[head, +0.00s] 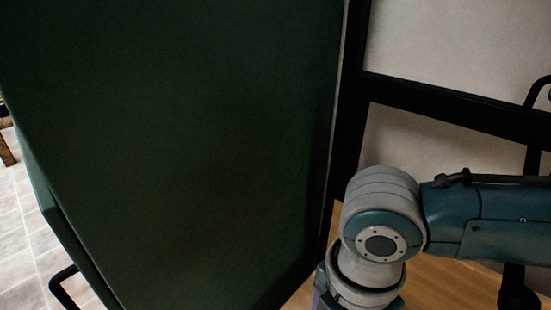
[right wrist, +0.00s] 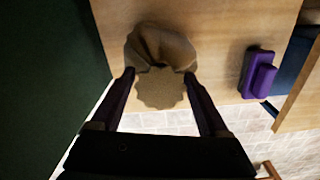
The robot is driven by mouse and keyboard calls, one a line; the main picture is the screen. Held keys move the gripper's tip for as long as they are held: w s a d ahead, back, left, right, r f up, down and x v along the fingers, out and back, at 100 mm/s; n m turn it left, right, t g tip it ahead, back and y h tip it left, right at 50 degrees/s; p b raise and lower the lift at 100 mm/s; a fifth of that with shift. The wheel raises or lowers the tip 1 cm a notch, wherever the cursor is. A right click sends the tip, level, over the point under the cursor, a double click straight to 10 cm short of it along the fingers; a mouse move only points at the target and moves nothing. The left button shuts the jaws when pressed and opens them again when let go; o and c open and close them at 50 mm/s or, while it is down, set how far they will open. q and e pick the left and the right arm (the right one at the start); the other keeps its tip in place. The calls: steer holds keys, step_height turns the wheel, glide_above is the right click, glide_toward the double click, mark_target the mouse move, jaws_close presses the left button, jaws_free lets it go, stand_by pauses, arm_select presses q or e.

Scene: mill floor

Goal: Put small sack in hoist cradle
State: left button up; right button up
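A small tan sack (right wrist: 160,85) with a gathered neck and a flared top shows in the right wrist view, against a wooden surface (right wrist: 220,25). My right gripper (right wrist: 160,74) is open, with one purple finger on each side of the sack near its neck. I cannot tell whether the fingers touch the cloth. In the head view my right arm comes in from the right and bends down, and its fingers are out of the picture. The sack is not visible there. My left gripper is not in view. I cannot make out a hoist cradle in either view.
A large dark green panel (head: 180,140) fills much of the head view, left of my right arm. A black-framed pale wall (head: 450,40) stands behind. A purple block-like object (right wrist: 259,74) sits right of the sack. Pale tiled floor (right wrist: 235,120) shows below the wooden edge.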

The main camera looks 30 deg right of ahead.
steer(key=shift+o, duration=0.9)
step_height(320, 180, up, 12)
steer(key=p, duration=0.5)
steer(key=shift+r+p, duration=0.2)
steer(key=shift+p, duration=0.15)
